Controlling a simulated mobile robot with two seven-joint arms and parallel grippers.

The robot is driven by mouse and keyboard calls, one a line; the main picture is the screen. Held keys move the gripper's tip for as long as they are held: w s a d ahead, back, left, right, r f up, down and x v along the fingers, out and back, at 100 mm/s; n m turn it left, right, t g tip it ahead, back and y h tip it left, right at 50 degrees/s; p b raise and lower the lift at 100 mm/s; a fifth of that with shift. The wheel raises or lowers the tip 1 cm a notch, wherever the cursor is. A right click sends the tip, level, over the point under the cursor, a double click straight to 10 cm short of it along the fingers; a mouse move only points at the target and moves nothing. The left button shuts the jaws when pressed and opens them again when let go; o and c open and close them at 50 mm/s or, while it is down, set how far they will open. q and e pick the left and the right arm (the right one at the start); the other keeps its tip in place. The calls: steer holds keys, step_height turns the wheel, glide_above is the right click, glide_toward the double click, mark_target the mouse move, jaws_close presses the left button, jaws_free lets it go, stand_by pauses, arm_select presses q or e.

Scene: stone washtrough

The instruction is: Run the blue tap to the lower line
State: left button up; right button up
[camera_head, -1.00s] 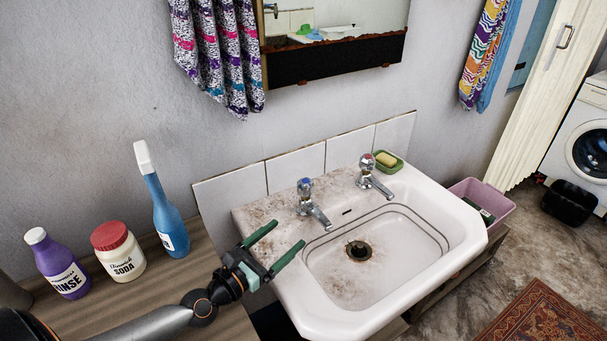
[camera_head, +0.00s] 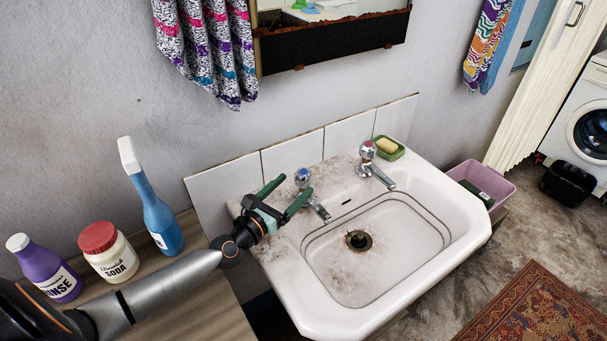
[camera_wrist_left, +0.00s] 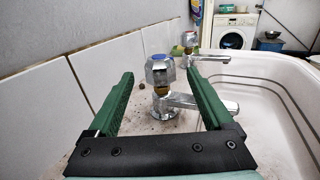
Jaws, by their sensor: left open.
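The blue tap (camera_head: 302,176) has a clear faceted knob with a blue cap and a chrome spout over the white basin (camera_head: 462,232). It also shows in the left wrist view (camera_wrist_left: 160,71), with no water seen from its spout. My left gripper (camera_head: 292,187) is open beside the tap, its green fingers pointing towards the knob. In the left wrist view the fingers (camera_wrist_left: 160,77) stand either side of the knob, with gaps. Two dark lines (camera_head: 441,223) run around the basin's inner wall. The basin looks empty around its dark drain (camera_head: 358,240). My right gripper is not in view.
A red-capped tap (camera_head: 367,151) stands to the right, near a soap dish (camera_head: 394,151). A purple bottle (camera_head: 45,270), soda jar (camera_head: 109,252) and blue spray bottle (camera_head: 160,215) stand on the wooden counter at left. White tiles (camera_head: 292,155) back the basin.

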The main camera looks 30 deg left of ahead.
mark_target(303, 183)
arm_select(q)
steer(key=shift+w+d, duration=0.2)
steer(key=shift+w, duration=1.15)
steer(key=shift+w+d, duration=0.15)
steer(key=shift+w, duration=1.15)
steer(key=shift+c, duration=0.3)
jaws_close()
steer(key=shift+r+n+y+p, duration=0.2)
steer(key=shift+n+y+p, duration=0.5)
steer(key=shift+y+p, duration=0.4)
steer(key=shift+d+n+y+p, duration=0.1)
steer(key=shift+n+y+p, duration=0.4)
steer(key=shift+y+p, duration=0.25)
steer(key=shift+f+n+y, duration=0.15)
steer(key=shift+n+y, duration=0.25)
steer(key=shift+y, duration=0.15)
steer(key=shift+f+n+y, duration=0.1)
steer(key=shift+n+y, duration=0.5)
steer(key=shift+y, duration=0.5)
steer(key=shift+n+g+y+b, duration=0.35)
steer(key=shift+n+g+y, duration=0.25)
steer(key=shift+n+y, duration=0.5)
steer(key=shift+y, duration=0.4)
